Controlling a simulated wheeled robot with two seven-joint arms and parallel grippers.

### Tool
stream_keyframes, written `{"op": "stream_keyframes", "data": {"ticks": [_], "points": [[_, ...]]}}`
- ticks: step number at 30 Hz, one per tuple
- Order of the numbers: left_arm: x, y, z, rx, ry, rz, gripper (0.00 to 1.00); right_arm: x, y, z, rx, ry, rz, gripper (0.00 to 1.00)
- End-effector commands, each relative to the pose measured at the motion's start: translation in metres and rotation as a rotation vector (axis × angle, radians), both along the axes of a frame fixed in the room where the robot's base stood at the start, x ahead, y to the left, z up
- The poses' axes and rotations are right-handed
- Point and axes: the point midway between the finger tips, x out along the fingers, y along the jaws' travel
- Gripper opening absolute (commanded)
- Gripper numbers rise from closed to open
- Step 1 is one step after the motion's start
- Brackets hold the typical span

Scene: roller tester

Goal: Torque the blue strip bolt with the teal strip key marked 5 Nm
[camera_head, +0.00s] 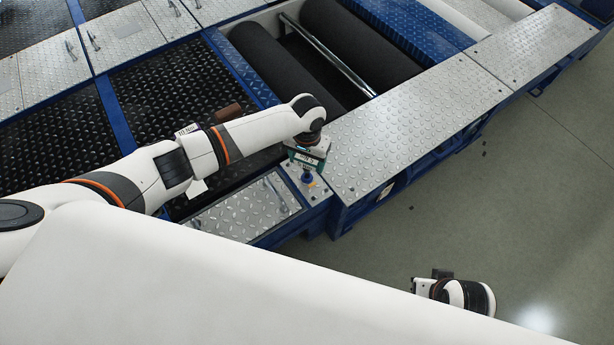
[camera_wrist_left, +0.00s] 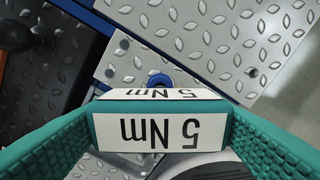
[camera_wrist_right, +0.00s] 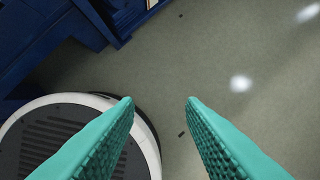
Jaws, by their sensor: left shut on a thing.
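The teal key marked 5 Nm (camera_head: 304,158) is held in my left gripper (camera_head: 307,147) above the corner of the metal tread plate. In the left wrist view its white 5 Nm labels (camera_wrist_left: 160,132) face the camera between the two teal fingers. The blue bolt (camera_head: 308,178) stands on the plate just below the key, and its blue edge (camera_wrist_left: 160,80) shows beyond the key in the left wrist view. The key hides part of it, and I cannot tell whether they touch. My right gripper (camera_wrist_right: 160,105) is open and empty over the floor.
A block labelled 10 Nm (camera_head: 187,130) and a brown block (camera_head: 228,112) lie on the black mesh deck, partly behind my left arm. Two dark rollers (camera_head: 345,45) lie in a pit behind the tread plate (camera_head: 410,115). Grey floor (camera_head: 480,210) is clear at the right.

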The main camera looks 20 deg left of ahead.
Motion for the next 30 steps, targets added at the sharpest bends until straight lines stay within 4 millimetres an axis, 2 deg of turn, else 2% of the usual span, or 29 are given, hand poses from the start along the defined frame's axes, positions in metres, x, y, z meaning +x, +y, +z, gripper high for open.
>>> {"op": "stream_keyframes", "data": {"ticks": [14, 30], "points": [[0.000, 0.000, 0.000, -0.001, 0.000, -0.034, 0.16, -0.001, 0.001, -0.002, 0.003, -0.002, 0.002, 0.36], [-0.001, 0.000, 0.000, 0.001, 0.001, -0.271, 0.16, -0.001, 0.003, -0.031, 0.006, 0.014, 0.004, 0.36]]}}
